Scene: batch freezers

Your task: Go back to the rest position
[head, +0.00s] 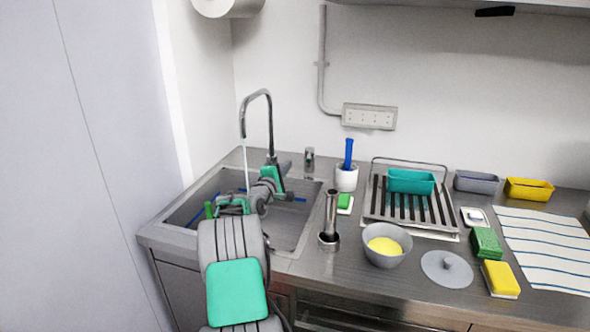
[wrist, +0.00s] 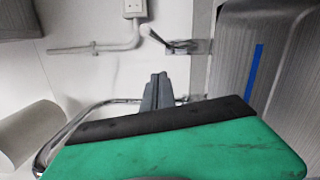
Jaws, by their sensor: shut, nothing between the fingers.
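My gripper (head: 287,168) is over the back of the sink, close beside the tap's upright pipe in the head view. In the wrist view its two dark fingertips (wrist: 158,80) are together with nothing between them. The chrome tap (head: 268,115) arches above the sink (head: 298,222), and a thin pale stream hangs from its spout. The tap's tube also curves behind my gripper in the wrist view (wrist: 58,140). A small lever (head: 310,157) stands behind the sink; it also shows beyond the fingertips (wrist: 178,45). My arm hides part of the sink.
Right of the sink stand a white cup with a blue handle (head: 347,178), a metal cylinder (head: 331,215), a grey bowl (head: 387,258) and a drying rack (head: 445,215) with a teal tub (head: 411,181). A wall socket strip (head: 369,116) is behind. A tall pale panel (head: 75,170) bounds the left.

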